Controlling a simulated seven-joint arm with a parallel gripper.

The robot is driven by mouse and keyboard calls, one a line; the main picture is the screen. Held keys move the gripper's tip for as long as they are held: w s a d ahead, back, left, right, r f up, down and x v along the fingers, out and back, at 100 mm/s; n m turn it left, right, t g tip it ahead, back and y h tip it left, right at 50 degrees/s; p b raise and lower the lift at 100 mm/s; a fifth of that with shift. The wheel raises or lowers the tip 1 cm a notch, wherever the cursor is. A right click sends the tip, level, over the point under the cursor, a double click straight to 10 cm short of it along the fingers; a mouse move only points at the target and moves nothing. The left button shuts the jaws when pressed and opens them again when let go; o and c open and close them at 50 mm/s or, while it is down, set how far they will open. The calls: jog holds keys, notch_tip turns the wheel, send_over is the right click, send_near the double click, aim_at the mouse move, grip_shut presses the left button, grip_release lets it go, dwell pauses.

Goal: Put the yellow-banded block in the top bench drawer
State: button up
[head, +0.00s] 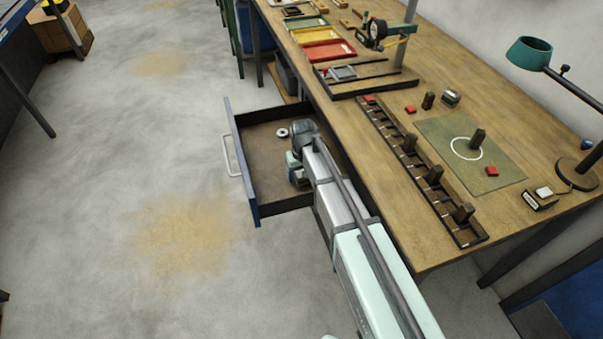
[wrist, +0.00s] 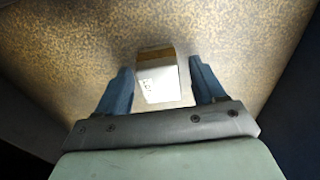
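The top bench drawer (head: 259,205) stands pulled out, with a blue front and a brown floor. My gripper (head: 296,180) reaches down into it, with the arm coming over its right side. In the wrist view my gripper (wrist: 160,68) has its two blue fingers spread. A pale block (wrist: 158,84) with a yellow-brown band across its far end sits between them on or near the speckled drawer floor. A gap shows on each side of the block, so the fingers do not grip it. In the head view the gripper hides the block.
A small metal ring (head: 282,133) lies in the drawer, left of my gripper. The wooden bench (head: 500,110) is to the right, with a long slotted rack (head: 420,175) holding dark blocks and a green mat (head: 500,173). Open floor lies left of the drawer.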

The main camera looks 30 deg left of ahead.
jog(key=shift+o, duration=0.2)
jog(key=shift+r, duration=0.1)
notch_tip(320, 180, up, 12)
jog(key=shift+s+d, duration=0.3)
dwell(0.4)
